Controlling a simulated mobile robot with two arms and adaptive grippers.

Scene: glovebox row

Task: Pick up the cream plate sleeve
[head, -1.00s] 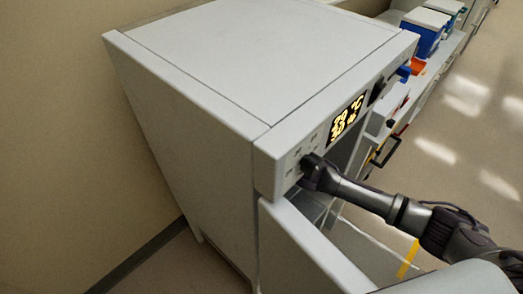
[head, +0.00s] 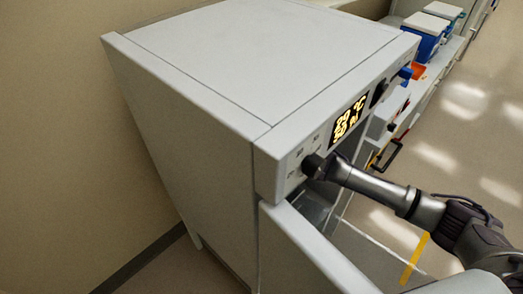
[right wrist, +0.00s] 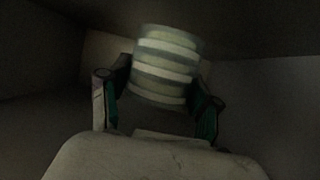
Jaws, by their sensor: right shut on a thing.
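In the right wrist view, a round stack with pale cream and grey-green bands, seemingly the cream plate sleeve (right wrist: 165,62), stands tilted and a little blurred in a dark space. My right gripper (right wrist: 160,90) has one teal-padded finger on each side of it and is shut on it. In the head view, my right arm reaches from the right to the front of a white cabinet (head: 215,130); the gripper and the sleeve cannot be made out there. My left gripper is not in view.
The cabinet's open door (head: 305,255) stands below and left of my right arm. A lit display (head: 348,118) and dark knobs are on its front panel. The floor at right looks clear.

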